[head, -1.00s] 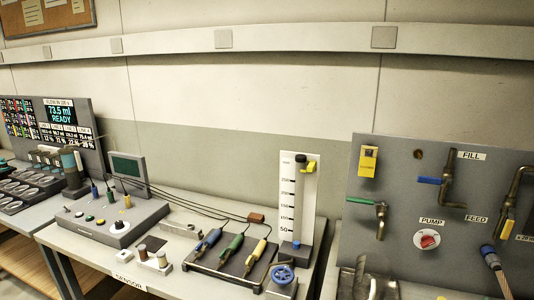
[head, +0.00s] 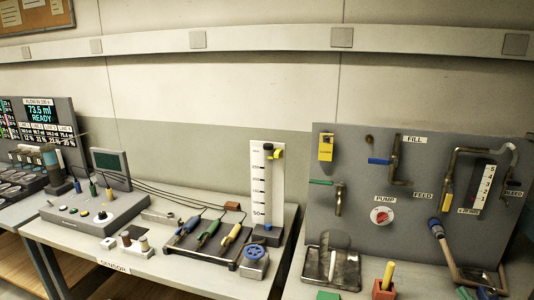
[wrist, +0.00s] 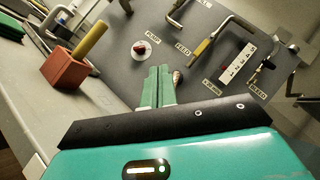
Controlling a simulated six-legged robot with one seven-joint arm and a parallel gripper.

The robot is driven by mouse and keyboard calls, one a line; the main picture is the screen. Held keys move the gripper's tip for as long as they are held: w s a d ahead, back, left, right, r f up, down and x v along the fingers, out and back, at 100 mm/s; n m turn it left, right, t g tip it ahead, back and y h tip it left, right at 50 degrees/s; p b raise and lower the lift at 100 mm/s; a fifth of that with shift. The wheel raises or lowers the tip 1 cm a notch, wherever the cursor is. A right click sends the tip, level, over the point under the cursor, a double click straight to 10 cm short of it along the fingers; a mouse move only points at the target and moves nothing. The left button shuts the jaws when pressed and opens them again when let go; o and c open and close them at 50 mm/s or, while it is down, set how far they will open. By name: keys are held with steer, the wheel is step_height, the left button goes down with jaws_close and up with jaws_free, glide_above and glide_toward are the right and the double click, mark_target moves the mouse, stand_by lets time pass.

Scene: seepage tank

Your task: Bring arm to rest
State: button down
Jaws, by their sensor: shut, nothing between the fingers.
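My gripper (wrist: 158,88) shows in the wrist view with its two green fingers together and nothing between them. It points toward the grey valve panel (wrist: 195,65), apart from it as far as I can tell. In the head view the panel (head: 360,225) carries the pump knob (head: 382,215), the fill valve with a blue handle (head: 379,161) and a green-handled valve (head: 321,182).
A red block holding a yellow rod (wrist: 64,70) stands on the bench left of my gripper in the wrist view. The sensor table (head: 75,240) holds a white scale column (head: 267,185) and colored probes. A metal tray (head: 331,283) lies before the panel.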

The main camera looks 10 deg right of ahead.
steer(key=w+a+r+n+g+y, duration=0.25)
steer(key=a+n+g, duration=0.2)
steer(key=a, duration=0.55)
steer(key=w+a+r+n+g+y, duration=0.25)
steer(key=a+g, duration=0.35)
steer(key=a, duration=0.5)
steer(key=w+a+r+n+g+y, duration=0.2)
steer(key=w+a+n+g+y, duration=0.15)
steer(key=a+g, duration=0.45)
steer(key=s+a+r+n+h, duration=0.2)
steer(key=s+a+n+h, duration=0.4)
steer(key=s+a, duration=0.1)
steer(key=s+a+r+n+t+h, duration=0.1)
steer(key=s+a+r+n+h, duration=0.2)
steer(key=a, duration=0.6)
steer(key=s+n+h, duration=0.2)
steer(key=s+h, duration=0.1)
steer(key=s, duration=0.1)
steer(key=shift+a+r+n, duration=0.35)
steer(key=shift+d, duration=0.2)
